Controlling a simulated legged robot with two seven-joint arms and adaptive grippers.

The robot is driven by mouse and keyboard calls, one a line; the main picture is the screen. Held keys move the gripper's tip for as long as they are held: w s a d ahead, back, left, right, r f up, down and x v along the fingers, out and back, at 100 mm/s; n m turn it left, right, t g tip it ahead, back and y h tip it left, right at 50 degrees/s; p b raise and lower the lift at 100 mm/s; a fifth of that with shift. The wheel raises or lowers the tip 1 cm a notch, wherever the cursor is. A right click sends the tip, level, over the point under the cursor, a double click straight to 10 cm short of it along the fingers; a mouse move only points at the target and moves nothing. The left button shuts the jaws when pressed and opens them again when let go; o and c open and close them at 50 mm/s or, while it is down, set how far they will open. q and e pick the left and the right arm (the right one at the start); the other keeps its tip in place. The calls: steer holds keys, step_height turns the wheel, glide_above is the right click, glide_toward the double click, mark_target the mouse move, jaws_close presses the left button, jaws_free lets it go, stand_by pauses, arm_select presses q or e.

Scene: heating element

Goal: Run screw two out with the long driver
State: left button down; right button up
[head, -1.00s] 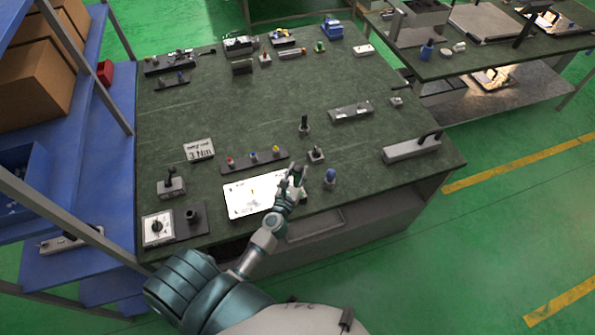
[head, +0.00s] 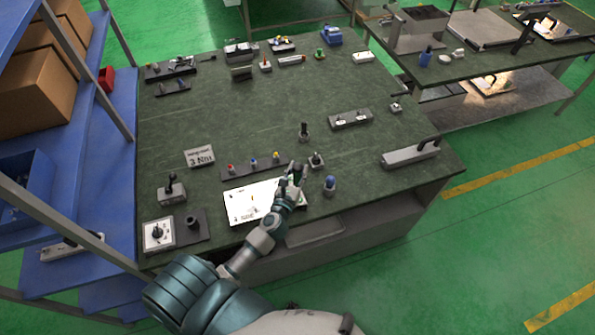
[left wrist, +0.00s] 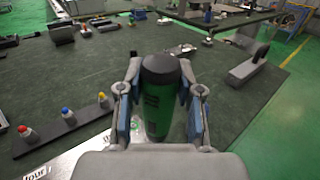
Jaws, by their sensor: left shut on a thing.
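In the left wrist view my left gripper (left wrist: 160,105) is shut on a green cylinder with a black end (left wrist: 160,75), which looks like a driver handle. One finger lies on each side of it, and the tool stands roughly upright. In the head view the same gripper (head: 290,179) is at the right end of a bright white plate (head: 240,206). The plate carries small marks and a small orange spot. Screw two cannot be told apart, and the tool's tip is hidden. My right gripper is not in view.
Behind the plate is a dark strip (head: 240,170) with red, blue and yellow knobs. The table's middle (head: 240,115) is clear.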

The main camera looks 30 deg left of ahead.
mark_target(298, 181)
arm_select(q)
steer(key=shift+d+f+b, duration=0.15)
steer(key=shift+f+b, duration=0.25)
steer(key=shift+f, duration=0.5)
steer(key=shift+d+f+b, duration=0.1)
steer(key=shift+f+b, duration=0.25)
steer(key=shift+f, duration=0.5)
steer(key=shift+p, duration=0.4)
steer(key=shift+f+b, duration=0.35)
steer(key=shift+f, duration=0.2)
steer(key=shift+s+f, duration=0.15)
steer(key=shift+f, duration=0.05)
stand_by(1.3)
steer(key=shift+r+p, duration=0.8)
steer(key=shift+r, duration=1.95)
